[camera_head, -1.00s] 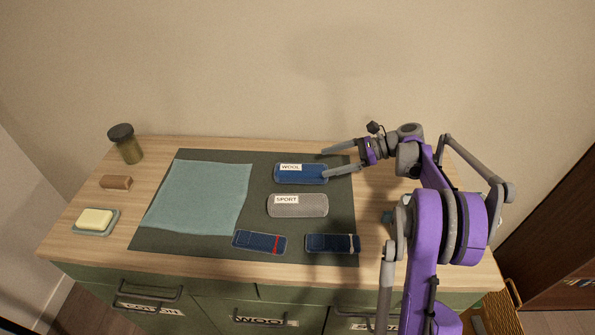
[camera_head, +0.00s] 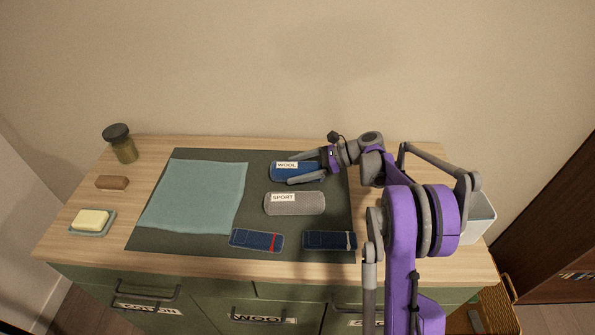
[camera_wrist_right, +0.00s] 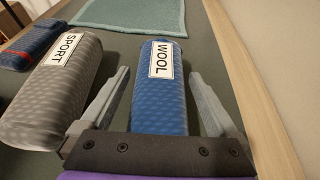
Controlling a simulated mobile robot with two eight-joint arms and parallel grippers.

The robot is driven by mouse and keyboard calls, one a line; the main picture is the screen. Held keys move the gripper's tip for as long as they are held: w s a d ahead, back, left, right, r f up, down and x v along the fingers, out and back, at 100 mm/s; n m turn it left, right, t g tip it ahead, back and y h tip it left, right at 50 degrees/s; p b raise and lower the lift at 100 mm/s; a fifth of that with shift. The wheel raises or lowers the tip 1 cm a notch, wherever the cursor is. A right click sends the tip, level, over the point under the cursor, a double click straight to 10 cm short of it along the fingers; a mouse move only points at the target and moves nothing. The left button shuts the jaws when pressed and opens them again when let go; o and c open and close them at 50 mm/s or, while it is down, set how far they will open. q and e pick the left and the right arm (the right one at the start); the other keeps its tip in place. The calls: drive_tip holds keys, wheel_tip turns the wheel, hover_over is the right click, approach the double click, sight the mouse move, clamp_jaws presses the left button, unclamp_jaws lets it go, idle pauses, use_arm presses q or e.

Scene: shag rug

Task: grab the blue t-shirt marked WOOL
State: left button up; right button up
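The blue t-shirt marked WOOL (camera_head: 280,172) is a rolled bundle with a white label, lying on the dark mat near its back right. It also shows in the right wrist view (camera_wrist_right: 160,100), running lengthwise between my right gripper's fingers. My right gripper (camera_head: 291,168) is open around it, one finger on each side. In the wrist view (camera_wrist_right: 156,85) a gap shows between each finger and the roll, so it is not gripped. My right gripper and wrist hide the roll's right end in the head view. My left gripper is not in view.
A grey roll marked SPORT (camera_head: 295,204) lies just in front, close to one finger. Two dark blue folded items (camera_head: 257,240) lie at the mat's front edge. A teal cloth (camera_head: 195,197) covers the mat's left. A jar (camera_head: 121,143) and soap dish (camera_head: 93,222) stand far left.

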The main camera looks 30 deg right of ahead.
drive_tip(key=c, duration=1.3)
